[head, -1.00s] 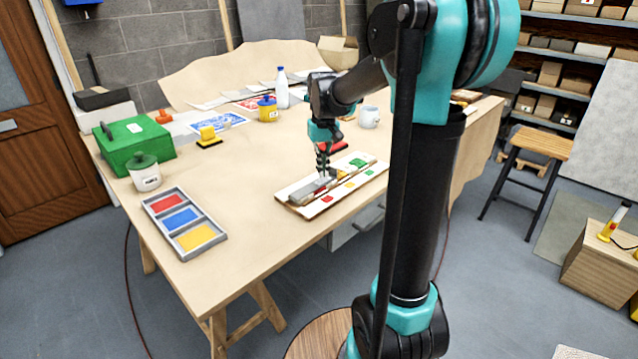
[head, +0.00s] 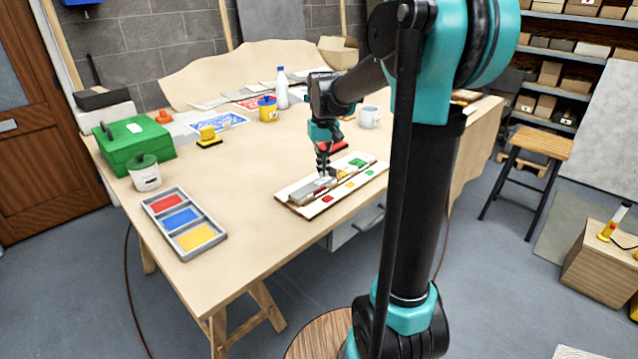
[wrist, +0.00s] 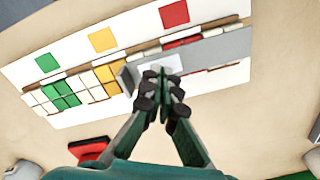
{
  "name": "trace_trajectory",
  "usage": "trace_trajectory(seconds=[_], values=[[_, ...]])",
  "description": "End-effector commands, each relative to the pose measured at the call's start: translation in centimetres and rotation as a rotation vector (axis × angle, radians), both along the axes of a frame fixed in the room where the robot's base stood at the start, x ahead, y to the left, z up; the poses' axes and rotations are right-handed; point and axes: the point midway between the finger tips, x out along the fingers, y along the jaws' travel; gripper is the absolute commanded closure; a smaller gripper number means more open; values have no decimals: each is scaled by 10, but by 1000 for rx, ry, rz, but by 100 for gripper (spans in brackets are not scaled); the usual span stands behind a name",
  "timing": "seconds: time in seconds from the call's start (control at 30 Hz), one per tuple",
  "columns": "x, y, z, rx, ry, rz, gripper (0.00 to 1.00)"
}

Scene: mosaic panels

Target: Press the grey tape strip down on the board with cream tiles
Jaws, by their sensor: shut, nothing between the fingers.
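The pale board (head: 311,209) lies near the front edge of the table, with red, yellow and green squares along one side. Its row of tiles shows cream, green, yellow and red pieces in the wrist view (wrist: 72,68). The grey tape strip (head: 305,190) lies along the left part of that row in the head view; in the wrist view (wrist: 215,48) it covers the right part. My gripper (head: 323,174) is shut and empty. Its fingertips (wrist: 158,88) are at the strip's end near the yellow tiles; I cannot tell whether they touch it.
A grey tray (head: 219,240) of red, blue and yellow stands left of the board. A green box (head: 135,148) and lidded pot (head: 145,177) are at left.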

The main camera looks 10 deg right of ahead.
Motion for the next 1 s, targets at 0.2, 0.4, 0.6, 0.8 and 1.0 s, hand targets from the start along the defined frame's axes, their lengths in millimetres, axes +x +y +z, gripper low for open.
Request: trace_trajectory(seconds=[0.2, 0.4, 0.6, 0.8, 1.0], values=[[0, 0, 0, 0, 0, 0, 100], [0, 0, -4, 0, 0, 0, 100], [0, 0, -7, 0, 0, 0, 100], [0, 0, -11, 0, 0, 0, 100], [0, 0, -15, 0, 0, 0, 100]])
